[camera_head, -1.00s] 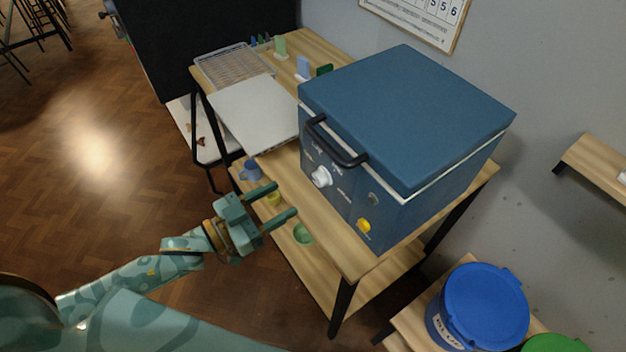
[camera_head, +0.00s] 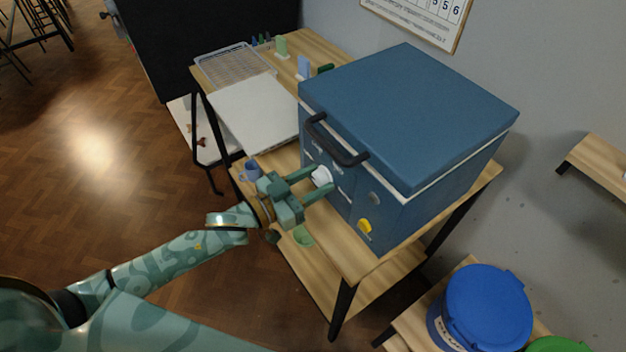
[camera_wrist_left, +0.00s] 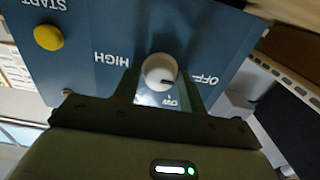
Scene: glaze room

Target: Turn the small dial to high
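The small white dial (camera_head: 322,176) is on the front of the blue kiln (camera_head: 385,180). In the left wrist view the dial (camera_wrist_left: 160,72) sits on the panel between a HIGH label on the left and an OFF label on the right, with a smaller label below. The dial's dark mark is at its lower right, on the side toward OFF. My left gripper (camera_head: 312,183) is open, its fingers reaching to either side of the dial. In the left wrist view the gripper (camera_wrist_left: 160,92) shows gaps between fingers and dial. My right gripper is out of view.
A yellow START button (camera_wrist_left: 48,37) is on the same panel. A black handle (camera_head: 336,145) juts out above the dial. A blue mug (camera_head: 250,170) stands near the table edge by my gripper. A blue-lidded bucket (camera_head: 487,305) is at lower right.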

